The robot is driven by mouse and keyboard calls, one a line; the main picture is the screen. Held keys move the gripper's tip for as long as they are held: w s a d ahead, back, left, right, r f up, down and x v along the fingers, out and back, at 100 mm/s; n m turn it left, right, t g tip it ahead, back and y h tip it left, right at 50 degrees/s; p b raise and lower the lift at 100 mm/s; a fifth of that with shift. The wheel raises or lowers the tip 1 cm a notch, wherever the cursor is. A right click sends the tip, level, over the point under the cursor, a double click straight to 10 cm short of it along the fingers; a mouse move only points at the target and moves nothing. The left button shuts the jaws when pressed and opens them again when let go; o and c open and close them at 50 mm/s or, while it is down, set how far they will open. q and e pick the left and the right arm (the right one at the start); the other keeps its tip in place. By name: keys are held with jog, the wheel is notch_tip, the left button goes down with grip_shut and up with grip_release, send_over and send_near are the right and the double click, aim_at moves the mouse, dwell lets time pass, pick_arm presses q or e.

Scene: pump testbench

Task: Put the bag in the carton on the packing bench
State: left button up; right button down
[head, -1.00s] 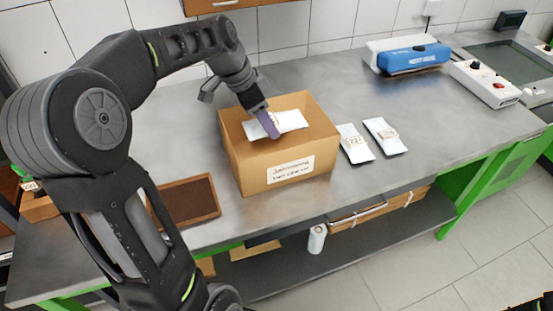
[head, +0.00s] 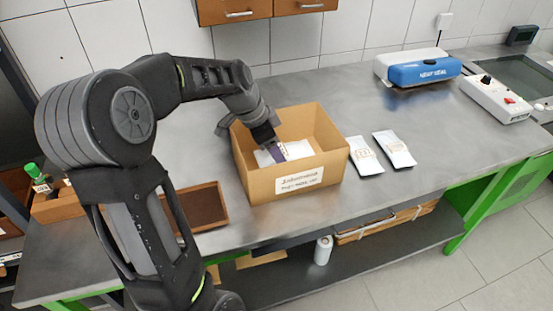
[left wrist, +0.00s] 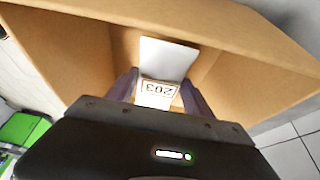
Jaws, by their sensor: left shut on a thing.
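The carton (head: 296,187) is an open brown cardboard box with a white label on its front, standing on the grey packing bench. My left gripper (head: 279,153) reaches down into it from the left. It is shut on a white bag (head: 299,150), which is inside the carton's walls. In the left wrist view the bag (left wrist: 168,58) sits between the two purple fingers, with a tag reading 203 upside down. The carton (left wrist: 235,60) surrounds it there. Whether the bag touches the carton floor is hidden. My right gripper is not in view.
Two more white bags (head: 365,155) (head: 395,149) lie flat right of the carton. A brown tray (head: 203,206) lies to its left. A blue-and-white sealer (head: 422,70) and a white control box (head: 495,99) stand at the back right. Bare bench lies behind the carton.

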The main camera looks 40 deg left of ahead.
pick_arm(q)
jog(key=shift+f, duration=1.85)
jog(key=shift+f, duration=0.15)
jog(key=o, duration=1.6)
jog(key=shift+c, duration=0.2)
jog(key=shift+r+p, duration=0.3)
jog(key=b+v, duration=0.1)
jog(key=v, duration=1)
jog(key=shift+r, duration=0.35)
jog(key=shift+s+a, duration=0.1)
